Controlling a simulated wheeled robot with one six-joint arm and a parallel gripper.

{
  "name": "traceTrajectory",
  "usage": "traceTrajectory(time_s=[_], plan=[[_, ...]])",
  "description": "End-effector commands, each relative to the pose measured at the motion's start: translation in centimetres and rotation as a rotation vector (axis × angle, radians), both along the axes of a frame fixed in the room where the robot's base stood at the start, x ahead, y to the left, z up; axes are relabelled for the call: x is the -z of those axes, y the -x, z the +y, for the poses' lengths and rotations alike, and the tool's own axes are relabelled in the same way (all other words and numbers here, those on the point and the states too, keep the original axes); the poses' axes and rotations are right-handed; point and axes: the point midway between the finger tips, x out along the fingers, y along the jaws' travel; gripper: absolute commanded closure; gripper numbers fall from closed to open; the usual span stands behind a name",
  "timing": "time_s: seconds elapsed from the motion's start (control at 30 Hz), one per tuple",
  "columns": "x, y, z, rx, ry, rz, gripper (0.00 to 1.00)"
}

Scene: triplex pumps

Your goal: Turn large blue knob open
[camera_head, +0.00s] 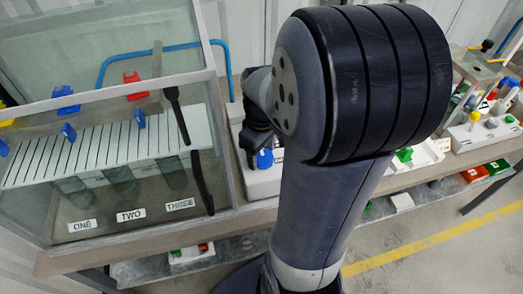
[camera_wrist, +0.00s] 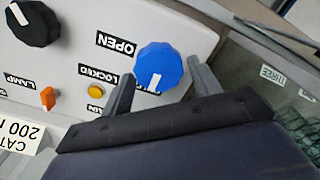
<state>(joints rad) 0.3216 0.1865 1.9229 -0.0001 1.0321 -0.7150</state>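The large blue knob (camera_wrist: 158,66) is on a white panel (camera_wrist: 75,60) in the wrist view. Its white pointer mark points down in the picture, toward a label mostly hidden behind the knob and a finger. The inverted OPEN label (camera_wrist: 115,44) is up and left of the knob, and the LOCKED label (camera_wrist: 98,75) is left of it. My gripper (camera_wrist: 160,71) is open, with one finger on each side of the knob; contact cannot be told. In the head view the blue knob (camera_head: 264,159) shows just below my dark gripper (camera_head: 254,145).
A black knob (camera_wrist: 33,22), an orange switch (camera_wrist: 48,98) and a yellow button (camera_wrist: 95,90) share the panel. A glass case (camera_head: 110,150) labelled ONE, TWO, THREE stands close on the left in the head view. My arm hides part of the bench.

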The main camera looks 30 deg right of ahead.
Motion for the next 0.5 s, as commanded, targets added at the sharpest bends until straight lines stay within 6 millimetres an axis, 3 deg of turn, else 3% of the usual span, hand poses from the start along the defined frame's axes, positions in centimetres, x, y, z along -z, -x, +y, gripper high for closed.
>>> traceTrajectory(time_s=[0.4, 0.5], plan=[[-0.03, 0.0, 0.0, 0.0, 0.0, 0.0, 0.75], [-0.04, 0.0, 0.0, 0.002, 0.0, 0.0, 0.75]])
